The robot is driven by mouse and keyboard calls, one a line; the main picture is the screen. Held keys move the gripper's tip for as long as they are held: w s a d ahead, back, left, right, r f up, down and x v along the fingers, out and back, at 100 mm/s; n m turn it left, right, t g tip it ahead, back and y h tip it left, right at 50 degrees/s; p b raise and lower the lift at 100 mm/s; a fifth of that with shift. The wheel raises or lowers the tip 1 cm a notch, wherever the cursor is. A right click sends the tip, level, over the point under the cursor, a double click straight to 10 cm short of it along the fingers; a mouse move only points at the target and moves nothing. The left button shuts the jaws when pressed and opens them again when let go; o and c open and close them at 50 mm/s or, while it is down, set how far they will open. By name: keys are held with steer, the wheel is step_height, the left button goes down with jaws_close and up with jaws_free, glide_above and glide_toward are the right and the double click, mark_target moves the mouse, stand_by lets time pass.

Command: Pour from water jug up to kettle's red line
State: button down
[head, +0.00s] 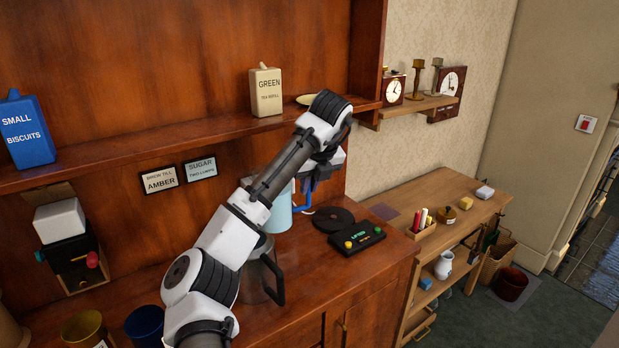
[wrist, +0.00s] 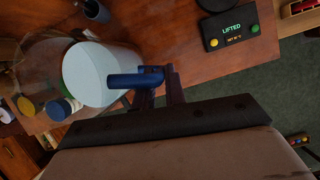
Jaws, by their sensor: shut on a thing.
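The water jug (head: 279,212) is pale blue with a dark blue handle, partly hidden behind my arm in the head view. My gripper (head: 309,184) is shut on its handle. The jug also shows in the wrist view (wrist: 92,76), with my gripper (wrist: 167,88) on the blue handle. The clear glass kettle (head: 253,281) with a black handle stands on the counter, partly behind my arm. The jug is held up by the kettle's top; I cannot tell its tilt exactly. The red line and water level cannot be made out.
A black round base (head: 333,218) and a control panel (head: 352,238) reading "LIFTED" lie on the counter to the right. A blue cup (head: 145,325) and a yellow cup (head: 83,328) stand front left. A shelf with a green tea box (head: 265,91) runs above.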

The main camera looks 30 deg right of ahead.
steer(key=shift+f, duration=0.55)
steer(key=shift+d+r+n+g+h, duration=0.1)
steer(key=shift+r+n+g+h, duration=0.25)
steer(key=shift+r+h, duration=0.95)
steer(key=shift+d+r+n+g+h, duration=0.1)
steer(key=shift+r+n+g+h, duration=0.2)
steer(key=shift+r+h, duration=1)
steer(key=shift+a+r+h, duration=0.25)
steer(key=shift+r+h, duration=0.1)
steer(key=shift+h, duration=0.35)
steer(key=shift+w+a+r+n+g+h, duration=0.1)
steer(key=shift+a+r+n+g+h, duration=0.2)
steer(key=shift+h, duration=0.3)
steer(key=shift+f, duration=0.1)
